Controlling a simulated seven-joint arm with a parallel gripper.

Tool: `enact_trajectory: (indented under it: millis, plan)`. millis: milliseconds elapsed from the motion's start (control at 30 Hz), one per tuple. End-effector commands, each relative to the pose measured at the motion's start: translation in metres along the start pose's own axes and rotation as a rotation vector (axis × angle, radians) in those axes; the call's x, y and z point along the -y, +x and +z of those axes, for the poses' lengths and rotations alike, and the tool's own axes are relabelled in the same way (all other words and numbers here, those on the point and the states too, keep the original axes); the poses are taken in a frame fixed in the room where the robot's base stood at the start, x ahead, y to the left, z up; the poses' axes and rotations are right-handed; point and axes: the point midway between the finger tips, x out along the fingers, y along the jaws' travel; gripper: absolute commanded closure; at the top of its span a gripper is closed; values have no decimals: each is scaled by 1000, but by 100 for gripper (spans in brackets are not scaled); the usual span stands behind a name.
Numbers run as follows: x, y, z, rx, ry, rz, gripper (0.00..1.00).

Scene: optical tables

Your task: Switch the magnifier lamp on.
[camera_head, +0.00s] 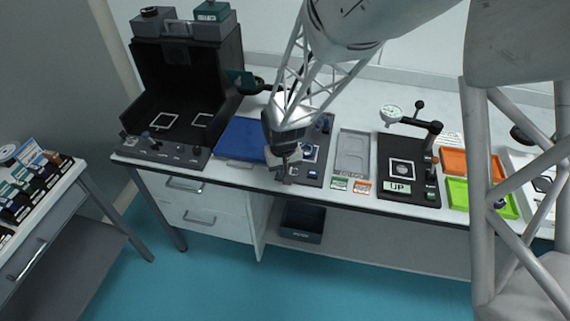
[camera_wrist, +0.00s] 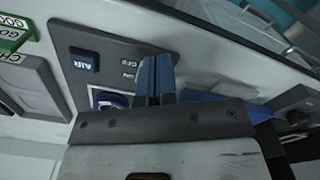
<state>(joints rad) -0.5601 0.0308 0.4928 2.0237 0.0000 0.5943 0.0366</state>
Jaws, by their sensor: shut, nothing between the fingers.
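My gripper (camera_head: 287,166) is shut and empty, low over the left front of a dark panel (camera_head: 314,172) on the white bench. In the wrist view its closed blue-and-black fingers (camera_wrist: 156,66) are over this grey panel (camera_wrist: 72,42), beside the printed words OFF and ON. The fingers hide what lies beside those words, so the switch and its position cannot be seen. A blue button marked AIR (camera_wrist: 83,61) sits on the same panel. A dark round head on an arm (camera_head: 248,84), perhaps the magnifier lamp, is behind my gripper; no glow shows.
A black open booth (camera_head: 185,75) and a blue mat (camera_head: 240,139) are left of the gripper. A grey tray (camera_head: 352,152), a dial gauge stand (camera_head: 432,150), and orange (camera_head: 453,161) and green (camera_head: 457,193) trays are right. A dark bin (camera_head: 301,222) is below the bench.

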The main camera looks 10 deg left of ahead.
Motion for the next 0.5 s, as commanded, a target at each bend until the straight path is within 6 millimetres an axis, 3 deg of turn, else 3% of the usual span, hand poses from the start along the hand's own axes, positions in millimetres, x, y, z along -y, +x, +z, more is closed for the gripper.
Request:
enact_trajectory:
  millis: [500]
  plan:
    - [-5, 1, -8, 2, 0, 0, 100]
